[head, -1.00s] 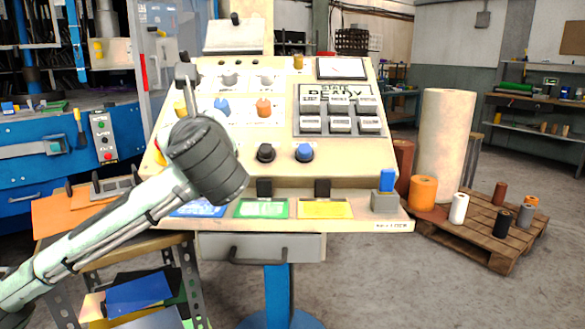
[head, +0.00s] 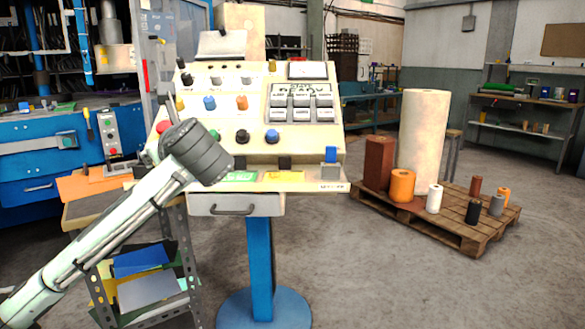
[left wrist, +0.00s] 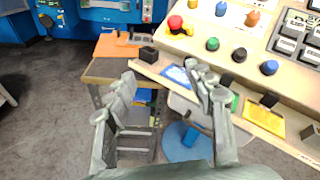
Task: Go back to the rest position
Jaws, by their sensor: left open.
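My left gripper shows in the left wrist view (left wrist: 160,95) with its two fingers spread apart and nothing between them. It is in the air in front of the control console's lower left edge, apart from it. In the head view my left arm comes in from the left, and its dark wrist covers the console's left part; the fingers are mostly hidden there. The console (head: 205,150) is a cream sloped panel with knobs, grey buttons and a display reading READY. It stands on a blue post (head: 260,270). My right gripper is in neither view.
A side table (head: 95,210) with orange sheets on top and coloured sheets below stands left of the console. A wooden pallet (head: 455,225) with foil rolls is at the right. A blue workbench (head: 30,165) is behind left. The floor between post and pallet is clear.

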